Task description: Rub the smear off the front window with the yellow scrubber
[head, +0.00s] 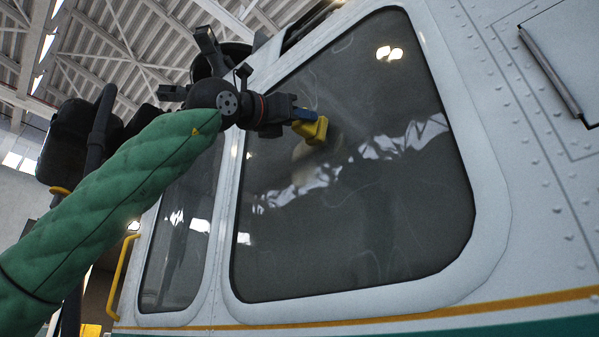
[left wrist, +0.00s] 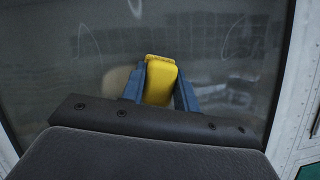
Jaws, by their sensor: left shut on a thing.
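The yellow scrubber (head: 316,131) is held between the blue fingers of my left gripper (head: 305,115), which is shut on it. The scrubber is at the upper left part of the front window (head: 380,220); I cannot tell if it touches the glass. A dull brownish smear (head: 304,153) shows on the glass just below and behind the scrubber. In the left wrist view the scrubber (left wrist: 160,81) stands between the fingers, and the smear (left wrist: 116,80) lies to its left, partly hidden by the gripper. My right gripper is not in view.
A narrower side window (head: 180,235) is left of the front window. A yellow grab handle (head: 124,275) stands out at the lower left. A dark bar handle (head: 550,72) is at the upper right. Faint pale streaks and reflections cross the glass.

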